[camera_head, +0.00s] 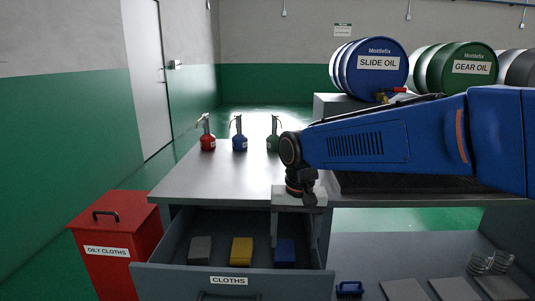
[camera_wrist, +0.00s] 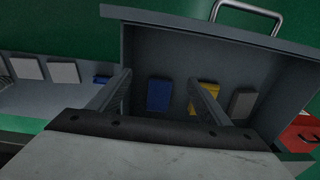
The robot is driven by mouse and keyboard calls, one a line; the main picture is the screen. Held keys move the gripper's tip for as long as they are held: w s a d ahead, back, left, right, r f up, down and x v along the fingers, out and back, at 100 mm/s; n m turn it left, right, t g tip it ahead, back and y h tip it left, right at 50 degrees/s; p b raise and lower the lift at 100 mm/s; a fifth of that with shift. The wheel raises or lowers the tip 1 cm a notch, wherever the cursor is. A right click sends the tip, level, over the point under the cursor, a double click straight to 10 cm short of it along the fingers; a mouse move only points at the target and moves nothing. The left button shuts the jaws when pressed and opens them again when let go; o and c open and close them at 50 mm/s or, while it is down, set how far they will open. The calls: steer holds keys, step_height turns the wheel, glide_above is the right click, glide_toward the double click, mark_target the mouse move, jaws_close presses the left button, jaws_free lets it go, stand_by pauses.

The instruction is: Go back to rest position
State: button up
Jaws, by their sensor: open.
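My gripper (camera_head: 295,248) hangs from my blue arm over the right part of the open drawer (camera_head: 160,268) labelled CLOTHS. Its two fingers point down and are spread apart. In the wrist view the gripper (camera_wrist: 159,78) is open with nothing between the fingers. A blue cloth block (camera_wrist: 158,95) lies in the drawer below the gap between them. The blue cloth block also shows in the head view (camera_head: 285,251). A yellow cloth block (camera_head: 241,250) and a grey cloth block (camera_head: 200,249) lie to its left.
A red OILY CLOTHS bin (camera_head: 115,245) stands left of the drawer. Red (camera_head: 208,143), blue (camera_head: 240,143) and green (camera_head: 272,143) oil cans stand on the bench (camera_head: 205,182). Oil drums (camera_head: 372,65) lie at the back right. Grey pads (camera_head: 452,288) lie on the lower shelf at right.

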steer(key=s+d+r+t, duration=0.2)
steer(key=s+d, duration=0.3)
steer(key=d, duration=0.5)
steer(key=s+d+f+t, duration=0.1)
steer(key=s+d+f, duration=0.1)
steer(key=s+d, duration=0.4)
steer(key=s+d+f+t, duration=0.1)
steer(key=s+d+f, duration=0.2)
steer(key=s+d, duration=0.3)
steer(key=shift+s+f, duration=0.25)
steer(key=shift+s, duration=1)
